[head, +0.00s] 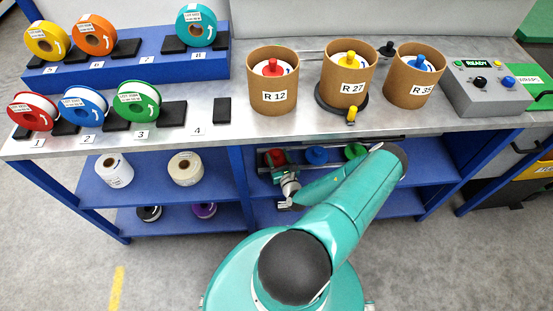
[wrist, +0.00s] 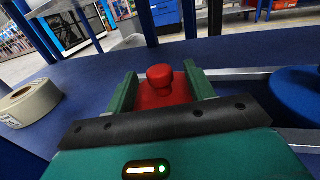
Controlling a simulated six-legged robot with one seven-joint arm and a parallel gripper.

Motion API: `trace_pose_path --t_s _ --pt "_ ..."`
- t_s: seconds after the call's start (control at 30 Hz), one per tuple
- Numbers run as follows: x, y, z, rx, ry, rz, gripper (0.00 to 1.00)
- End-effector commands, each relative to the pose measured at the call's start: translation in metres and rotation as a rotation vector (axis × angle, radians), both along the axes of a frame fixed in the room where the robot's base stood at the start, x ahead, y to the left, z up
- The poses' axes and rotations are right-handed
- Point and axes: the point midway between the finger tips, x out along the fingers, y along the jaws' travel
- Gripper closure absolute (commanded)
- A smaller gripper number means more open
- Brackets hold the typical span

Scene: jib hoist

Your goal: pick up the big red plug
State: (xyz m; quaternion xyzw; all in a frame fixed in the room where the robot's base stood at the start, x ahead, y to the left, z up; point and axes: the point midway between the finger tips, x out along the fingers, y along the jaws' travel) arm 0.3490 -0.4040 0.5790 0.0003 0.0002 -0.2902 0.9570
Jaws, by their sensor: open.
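The big red plug (wrist: 160,88) has a rounded knob on a wider red body. In the wrist view it lies between my gripper's two green fingers. My gripper (wrist: 161,72) is open, with one finger on each side of the plug; I cannot tell whether either touches it. The lower part of the plug is hidden behind the gripper's dark front edge. In the head view the red plug (head: 274,156) is on the blue shelf under the bench, at the left of a row, with my gripper (head: 280,170) just in front of it.
A big blue plug (head: 316,155) and a green plug (head: 355,150) stand right of the red one. A rail (wrist: 235,73) runs beside it. A pale roll (wrist: 28,103) lies left. The bench top (head: 225,130) is overhead, with blue posts (head: 241,175) nearby.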

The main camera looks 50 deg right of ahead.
Motion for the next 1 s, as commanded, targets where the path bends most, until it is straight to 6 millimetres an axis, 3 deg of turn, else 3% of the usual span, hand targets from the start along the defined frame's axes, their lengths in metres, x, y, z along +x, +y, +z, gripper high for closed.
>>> trace_pose_path --t_s 0.07,0.3,0.73,0.93,1.0 --pt "0.000 0.000 0.000 0.000 0.000 0.000 0.48" --pt "0.000 0.000 0.000 0.000 0.000 0.000 0.95" --pt "0.000 0.000 0.007 -0.001 -0.001 0.001 0.95" --pt "0.000 0.000 0.033 -0.002 -0.001 0.001 0.95" --pt "-0.011 -0.003 0.044 -0.004 0.001 0.000 0.95"
